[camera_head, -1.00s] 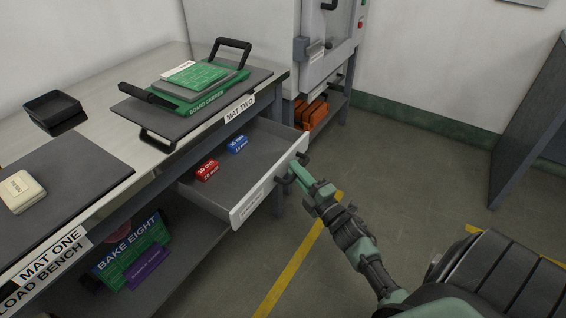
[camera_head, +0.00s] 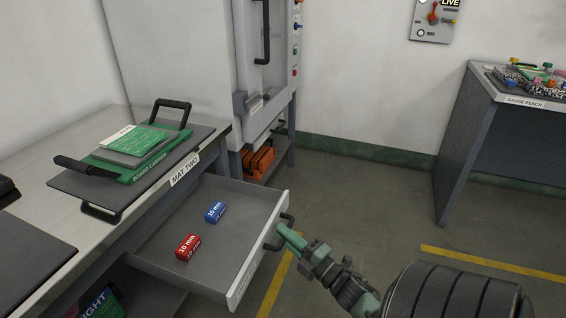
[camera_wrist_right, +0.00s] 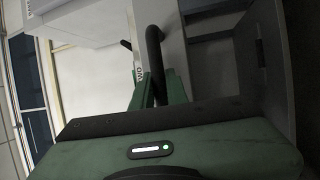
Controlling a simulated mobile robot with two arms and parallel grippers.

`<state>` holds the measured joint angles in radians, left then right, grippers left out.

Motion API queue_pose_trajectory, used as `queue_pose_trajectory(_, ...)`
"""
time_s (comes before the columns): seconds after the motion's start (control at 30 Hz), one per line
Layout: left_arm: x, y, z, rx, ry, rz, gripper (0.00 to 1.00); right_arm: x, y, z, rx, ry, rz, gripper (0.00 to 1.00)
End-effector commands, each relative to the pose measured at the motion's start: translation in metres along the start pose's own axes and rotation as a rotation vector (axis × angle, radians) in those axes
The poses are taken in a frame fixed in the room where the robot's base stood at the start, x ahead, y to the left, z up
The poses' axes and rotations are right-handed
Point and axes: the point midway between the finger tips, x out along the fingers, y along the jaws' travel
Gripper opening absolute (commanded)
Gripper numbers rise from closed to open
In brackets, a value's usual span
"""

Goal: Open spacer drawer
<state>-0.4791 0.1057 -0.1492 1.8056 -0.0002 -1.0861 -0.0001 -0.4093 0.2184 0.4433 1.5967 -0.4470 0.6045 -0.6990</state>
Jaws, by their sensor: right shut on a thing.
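The spacer drawer (camera_head: 160,250) is pulled out from under the bench, with its grey floor in plain view. A red 10 mm spacer block (camera_head: 188,247) and a blue one (camera_head: 215,212) lie apart inside it. My right gripper (camera_head: 283,231) is at the drawer front and shut on its black handle (camera_head: 268,243). In the right wrist view the handle (camera_wrist_right: 154,60) runs down between the green fingers. My left gripper is not in view.
The bench (camera_head: 150,215) carries a grey mat with a green board carrier (camera_head: 125,155) and black handles. A tall grey machine (camera_head: 190,60) stands behind, with orange items (camera_head: 258,162) below. A gauge bench (camera_head: 515,98) stands right; floor between is clear.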

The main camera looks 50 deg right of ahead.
Motion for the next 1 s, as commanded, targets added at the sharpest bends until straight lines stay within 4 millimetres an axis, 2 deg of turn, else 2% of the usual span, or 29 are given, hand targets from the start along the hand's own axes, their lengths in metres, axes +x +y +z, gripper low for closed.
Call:
queue_pose_trajectory(0.07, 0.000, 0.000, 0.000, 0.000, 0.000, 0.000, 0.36, -0.001, -0.002, -0.001, 0.001, 0.002, -0.003, 0.00)
queue_pose_trajectory(0.1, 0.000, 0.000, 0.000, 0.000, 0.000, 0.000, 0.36, -0.001, -0.002, -0.001, 0.001, 0.002, -0.003, 0.17)
queue_pose_trajectory(0.13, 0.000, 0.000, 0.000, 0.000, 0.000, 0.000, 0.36, 0.000, -0.002, -0.001, 0.001, 0.002, -0.003, 0.23)
queue_pose_trajectory(0.5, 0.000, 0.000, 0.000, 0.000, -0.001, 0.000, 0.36, -0.005, -0.001, -0.001, 0.001, 0.000, -0.003, 0.23)
queue_pose_trajectory(0.8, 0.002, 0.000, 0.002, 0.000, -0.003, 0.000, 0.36, -0.052, -0.002, -0.001, 0.003, -0.002, -0.005, 0.23)
queue_pose_trajectory(1.0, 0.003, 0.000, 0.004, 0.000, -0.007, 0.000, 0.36, -0.074, -0.002, -0.001, 0.002, 0.001, -0.003, 0.23)
